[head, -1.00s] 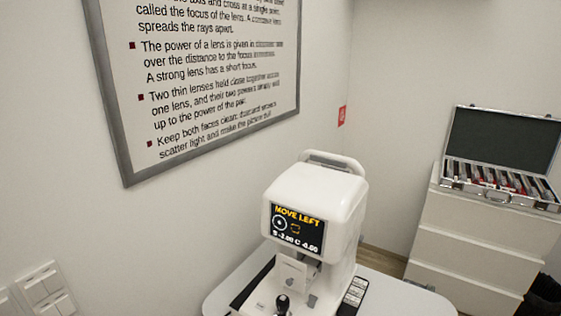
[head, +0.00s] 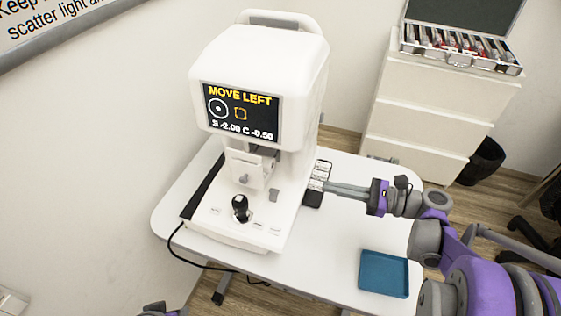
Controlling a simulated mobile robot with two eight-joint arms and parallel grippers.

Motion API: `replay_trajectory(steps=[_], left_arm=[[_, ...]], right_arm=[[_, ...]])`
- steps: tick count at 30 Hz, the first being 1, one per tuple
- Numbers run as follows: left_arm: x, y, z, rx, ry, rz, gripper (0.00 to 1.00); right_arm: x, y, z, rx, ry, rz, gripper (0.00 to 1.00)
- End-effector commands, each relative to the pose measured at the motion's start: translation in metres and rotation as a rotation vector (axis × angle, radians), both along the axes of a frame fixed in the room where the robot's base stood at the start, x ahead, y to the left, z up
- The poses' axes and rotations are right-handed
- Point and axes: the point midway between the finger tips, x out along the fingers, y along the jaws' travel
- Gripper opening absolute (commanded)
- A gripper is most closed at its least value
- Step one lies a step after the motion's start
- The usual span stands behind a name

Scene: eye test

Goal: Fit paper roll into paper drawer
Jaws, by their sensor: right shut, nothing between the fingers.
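A white eye-testing machine (head: 255,60) stands on the table, its screen reading "MOVE LEFT". A small white panel with a grey knob (head: 244,179) is on its front below the screen; I cannot tell whether this is the paper drawer. I cannot make out a paper roll. My right gripper (head: 330,187) reaches in from the right, shut and empty. Its tips are at a black strip with white cells (head: 313,198) beside the machine's right side; I cannot tell if they touch. A small piece of my left arm shows at the bottom edge; its gripper is out of view.
A blue tray (head: 384,290) lies empty-looking at the front right of the white table (head: 340,245). A joystick (head: 240,207) stands on the machine's base. A cable hangs at the front left. White drawers (head: 425,120) with an open lens case (head: 460,52) stand behind right.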

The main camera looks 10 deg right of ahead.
Motion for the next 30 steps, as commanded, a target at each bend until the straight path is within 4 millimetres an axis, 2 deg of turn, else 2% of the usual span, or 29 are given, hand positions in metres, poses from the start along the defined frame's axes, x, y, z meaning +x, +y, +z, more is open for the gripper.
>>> replay_trajectory(steps=[1, 3, 7, 21, 25, 30], left_arm=[[0.000, 0.000, -0.004, 0.000, 0.001, 0.000, 0.50], [0.000, 0.000, -0.004, 0.000, 0.001, 0.000, 0.50], [0.000, 0.000, -0.003, 0.000, 0.001, 0.000, 0.50], [0.000, 0.000, -0.002, 0.000, 0.001, 0.000, 0.50], [0.000, 0.000, -0.002, 0.000, 0.001, 0.000, 0.50], [0.000, 0.000, -0.002, 0.000, 0.001, 0.000, 0.50]], right_arm=[[0.001, -0.009, 0.000, 0.042, 0.003, -0.009, 0.00], [0.001, -0.013, 0.004, 0.080, 0.005, -0.011, 0.00], [0.006, -0.006, 0.007, 0.096, 0.005, -0.008, 0.00], [0.058, 0.073, 0.007, 0.093, 0.005, -0.006, 0.00], [0.069, 0.089, 0.007, 0.093, 0.005, -0.007, 0.00], [0.077, 0.099, 0.006, 0.091, 0.005, -0.010, 0.00]])
